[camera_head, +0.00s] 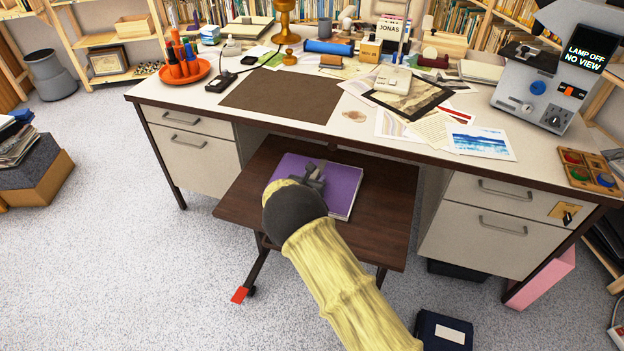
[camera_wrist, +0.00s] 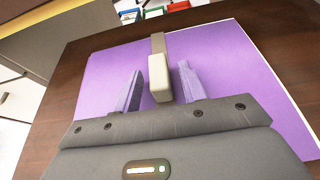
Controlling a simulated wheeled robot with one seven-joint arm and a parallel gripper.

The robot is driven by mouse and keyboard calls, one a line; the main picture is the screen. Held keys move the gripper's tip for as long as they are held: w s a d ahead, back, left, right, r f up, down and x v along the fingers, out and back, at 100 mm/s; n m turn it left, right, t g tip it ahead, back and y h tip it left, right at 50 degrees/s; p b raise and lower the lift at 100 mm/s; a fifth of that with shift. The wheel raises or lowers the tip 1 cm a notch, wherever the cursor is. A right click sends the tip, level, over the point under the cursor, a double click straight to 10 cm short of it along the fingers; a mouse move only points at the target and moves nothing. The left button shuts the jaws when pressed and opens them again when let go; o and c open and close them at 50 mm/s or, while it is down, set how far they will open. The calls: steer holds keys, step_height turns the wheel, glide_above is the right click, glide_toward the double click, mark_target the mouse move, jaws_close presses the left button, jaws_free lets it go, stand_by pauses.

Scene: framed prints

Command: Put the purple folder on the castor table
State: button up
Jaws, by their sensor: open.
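The purple folder (camera_head: 342,186) lies flat on the dark brown top of the castor table (camera_head: 373,230), under the front of the desk. White page edges show along its side. The folder also fills much of the wrist view (camera_wrist: 225,60). My gripper (camera_head: 318,172) is over the folder, its two fingers apart. In the wrist view, my gripper (camera_wrist: 161,73) has a pale block with a taupe strip (camera_wrist: 159,75) between its fingers. The fingers appear apart from the block. I cannot tell whether they touch the folder. My arm hides the folder's near left part and some of the tabletop.
The cluttered desk (camera_head: 390,130) stands behind and over the table's far edge, with drawers on both sides. A red piece (camera_head: 240,295) is at a castor. A dark blue book (camera_head: 443,330) lies on the floor at right.

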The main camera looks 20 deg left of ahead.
steer(key=shift+r, duration=0.15)
steer(key=p+v, duration=0.1)
steer(key=v, duration=1.1)
steer(key=shift+p, duration=0.3)
steer(key=d+m+h, duration=0.1)
steer(key=d+m, duration=0.1)
steer(key=d, duration=0.2)
steer(key=w+d+r+m+g+h, duration=0.1)
steer(key=d+m, duration=0.1)
steer(key=d, duration=0.1)
steer(key=w+d+r+m+g+h, duration=0.1)
steer(key=d+m, duration=0.1)
steer(key=d, duration=0.2)
steer(key=shift+w+d+r+h, duration=0.2)
steer(key=shift+d+h, duration=0.15)
steer(key=shift+h, duration=0.05)
steer(key=s+d+r+m+g+h, duration=0.25)
steer(key=d+m+g, duration=0.25)
steer(key=d+m, duration=0.7)
steer(key=s+d+r+m+g+y, duration=0.2)
steer(key=s+d+r+m, duration=0.2)
steer(key=s+d+m, duration=0.5)
steer(key=s+d+r+m+g+y, duration=0.2)
steer(key=s+d+r+m+y, duration=0.1)
steer(key=s+d+m, duration=0.6)
steer(key=shift+s+d+r+m, duration=0.2)
steer(key=shift+s+r+m, duration=0.05)
steer(key=shift+r+m, duration=0.1)
